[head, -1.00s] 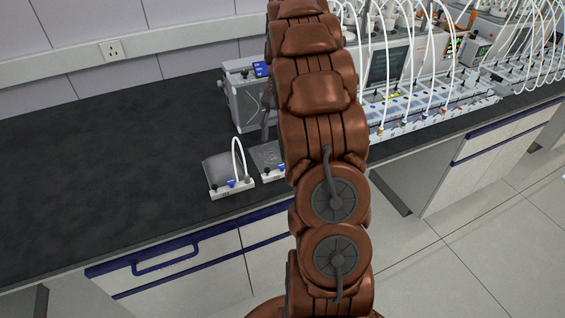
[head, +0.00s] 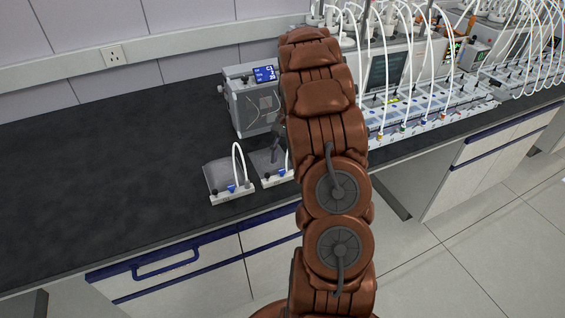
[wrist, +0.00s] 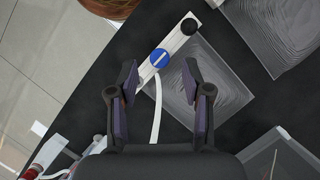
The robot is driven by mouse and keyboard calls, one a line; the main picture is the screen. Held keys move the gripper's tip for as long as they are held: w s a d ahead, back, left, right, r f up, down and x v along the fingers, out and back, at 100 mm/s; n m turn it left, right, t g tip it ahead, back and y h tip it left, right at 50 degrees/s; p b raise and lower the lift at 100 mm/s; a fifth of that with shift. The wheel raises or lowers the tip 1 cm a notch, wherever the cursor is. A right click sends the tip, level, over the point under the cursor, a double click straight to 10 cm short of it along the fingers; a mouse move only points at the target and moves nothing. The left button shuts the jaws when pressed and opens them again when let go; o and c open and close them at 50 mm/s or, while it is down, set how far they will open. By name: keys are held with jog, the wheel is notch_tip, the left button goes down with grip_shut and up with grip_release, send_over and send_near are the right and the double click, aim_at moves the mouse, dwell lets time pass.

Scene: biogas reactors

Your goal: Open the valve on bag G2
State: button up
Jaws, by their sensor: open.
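In the wrist view, a round blue valve (wrist: 159,58) with a white line across it sits on the white strip of a clear, flat gas bag (wrist: 215,82). My gripper (wrist: 160,72) is open, with its two dark fingers on either side of the valve and no visible contact. A white tube runs down from the strip between the fingers. In the head view, two bags lie near the bench's front edge: a left bag (head: 224,177) and a second bag (head: 266,163), partly behind my arm. I cannot read which is G2. My arm hides most of the gripper there.
A grey instrument (head: 250,104) stands behind the two bags. A row of tubed equipment (head: 430,115) is at the right. The black bench (head: 90,180) is clear at the left.

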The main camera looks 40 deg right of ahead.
aim_at(282, 173)
jog(key=shift+x, duration=1.15)
grip_shut()
